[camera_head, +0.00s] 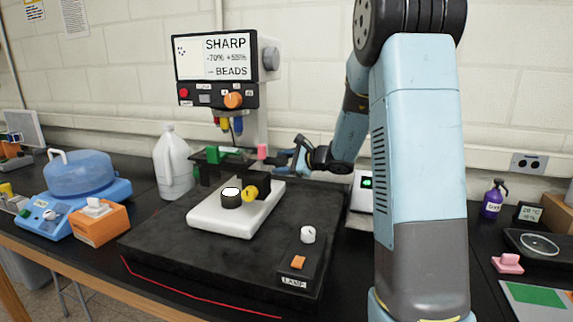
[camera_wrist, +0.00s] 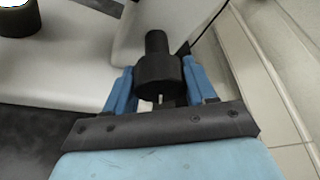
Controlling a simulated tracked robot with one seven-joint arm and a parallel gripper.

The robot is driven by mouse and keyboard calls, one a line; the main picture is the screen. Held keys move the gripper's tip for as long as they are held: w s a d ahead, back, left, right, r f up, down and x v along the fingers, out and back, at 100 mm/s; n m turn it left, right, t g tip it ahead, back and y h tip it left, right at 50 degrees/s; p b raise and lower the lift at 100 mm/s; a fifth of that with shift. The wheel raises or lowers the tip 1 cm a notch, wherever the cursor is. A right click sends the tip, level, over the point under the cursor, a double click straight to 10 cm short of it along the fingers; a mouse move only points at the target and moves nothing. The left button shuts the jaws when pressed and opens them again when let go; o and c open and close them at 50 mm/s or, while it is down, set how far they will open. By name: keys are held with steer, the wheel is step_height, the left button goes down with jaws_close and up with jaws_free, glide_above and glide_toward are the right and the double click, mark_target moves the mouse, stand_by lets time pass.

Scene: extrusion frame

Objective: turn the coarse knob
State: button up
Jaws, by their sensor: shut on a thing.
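The microscope (camera_head: 222,220) has a white base and stands on a black slab, with a yellow knob (camera_head: 249,194) and a black knob with a white end (camera_head: 231,200) on its near side. My gripper (camera_head: 287,158) reaches in from the right, behind the stage. In the wrist view, the blue fingers of my gripper (camera_wrist: 158,68) are shut on a black stepped knob (camera_wrist: 158,72), one finger on each side of its wide part. A narrower black cylinder sticks out beyond it. The head view does not clearly show this held knob.
A screen (camera_head: 213,57) stands above the microscope. A white jug (camera_head: 172,165) is left of the slab, with a blue water bath (camera_head: 88,185) further left. A lamp control box (camera_head: 299,262) sits on the slab's front right. A wall rises close behind.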

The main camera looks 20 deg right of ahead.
steer(key=shift+s+f, duration=0.15)
steer(key=shift+f, duration=0.15)
steer(key=o, duration=0.8)
steer(key=shift+o, duration=0.9)
steer(key=shift+r, duration=0.15)
steer(key=shift+d+r, duration=0.1)
steer(key=v, duration=1.3)
steer(key=shift+s+d, duration=0.15)
